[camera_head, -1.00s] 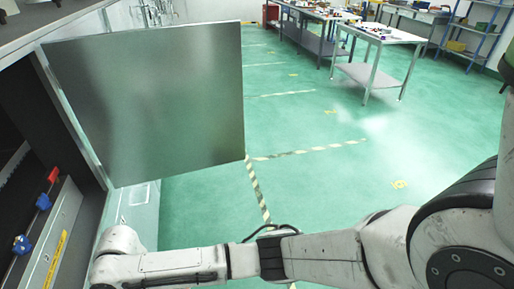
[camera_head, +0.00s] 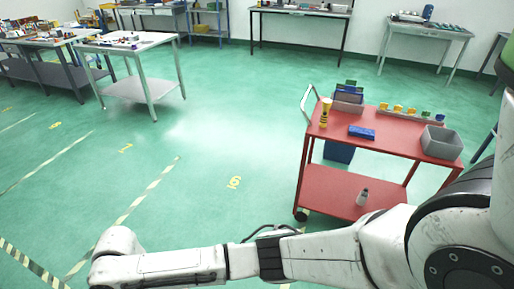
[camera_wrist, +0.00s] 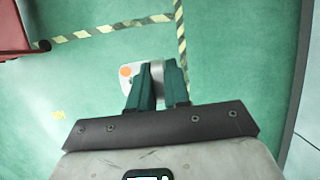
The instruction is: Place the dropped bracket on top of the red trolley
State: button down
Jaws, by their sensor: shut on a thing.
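The red trolley (camera_head: 385,142) stands on the green floor at the right in the head view. It has a top and a lower shelf. In the wrist view my gripper (camera_wrist: 159,70) has its two dark green fingers shut on a pale metal bracket (camera_wrist: 130,84), which bears an orange round mark. The fingers hide part of the bracket. In the head view my arm crosses the bottom, and neither gripper nor bracket shows there. A red thing (camera_wrist: 15,30) at the upper left of the wrist view may be part of the trolley.
On the trolley top are a grey bin (camera_head: 441,143), a blue box (camera_head: 361,132), a yellow and black bottle (camera_head: 325,113) and small coloured parts. Tables (camera_head: 135,50) stand at the back. Floor left of the trolley is clear.

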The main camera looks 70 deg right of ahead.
aim_at(381, 135)
jog(key=z, duration=1.8)
